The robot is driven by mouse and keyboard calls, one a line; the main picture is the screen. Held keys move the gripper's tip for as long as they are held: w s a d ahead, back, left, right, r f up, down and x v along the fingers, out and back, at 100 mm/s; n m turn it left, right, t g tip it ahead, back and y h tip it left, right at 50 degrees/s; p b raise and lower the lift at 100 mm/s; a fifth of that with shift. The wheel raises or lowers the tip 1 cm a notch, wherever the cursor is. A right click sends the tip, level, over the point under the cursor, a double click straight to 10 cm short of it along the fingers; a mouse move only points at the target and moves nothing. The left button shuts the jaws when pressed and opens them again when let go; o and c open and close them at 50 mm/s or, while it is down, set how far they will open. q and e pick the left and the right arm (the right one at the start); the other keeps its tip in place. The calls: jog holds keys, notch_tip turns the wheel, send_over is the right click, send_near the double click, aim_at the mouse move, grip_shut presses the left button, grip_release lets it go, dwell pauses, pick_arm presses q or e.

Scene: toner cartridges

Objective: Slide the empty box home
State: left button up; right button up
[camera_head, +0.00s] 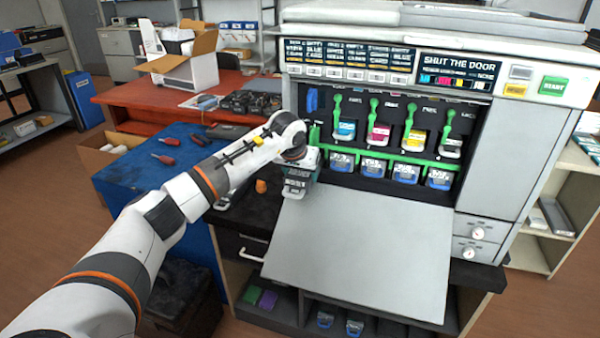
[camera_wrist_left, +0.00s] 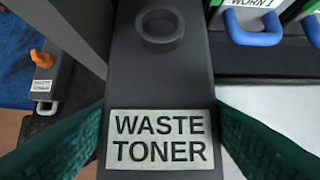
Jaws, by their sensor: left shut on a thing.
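My left gripper (camera_head: 300,176) is at the left front of the open printer, below the blue part in the leftmost bay. It is shut on a dark grey waste toner box (camera_head: 296,190). In the left wrist view the box (camera_wrist_left: 158,75) runs away from me between the two teal fingers (camera_wrist_left: 160,140), with a WASTE TONER label facing me and a round, uncapped opening on top. Its far end is out of that view and hidden by my arm in the head view, so I cannot tell how deep it sits. My right gripper is not in view.
The printer's grey door (camera_head: 360,250) hangs open below the bays. Green levers (camera_head: 375,120), coloured cartridges and blue-handled units (camera_head: 405,172) stand to the right. Another box with an orange cap (camera_wrist_left: 42,59) lies left on the dark counter. A blue-topped table (camera_head: 150,175) is further left.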

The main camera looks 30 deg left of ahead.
aim_at(295, 181)
pick_arm(q)
jog(key=o, duration=1.7)
jog(key=shift+s+d+p, duration=0.25)
jog(key=shift+s, duration=0.75)
jog(key=shift+s+d+p, duration=0.2)
jog(key=shift+s+d, duration=0.05)
jog(key=shift+s, duration=0.75)
jog(key=p+v, duration=0.3)
jog(key=v, duration=0.1)
jog(key=shift+s+r, duration=0.15)
jog(key=shift+r, duration=0.25)
jog(key=shift+p+v, duration=1.05)
jog(key=shift+v, duration=0.55)
jog(key=shift+f, duration=0.1)
jog(key=shift+c, duration=0.3)
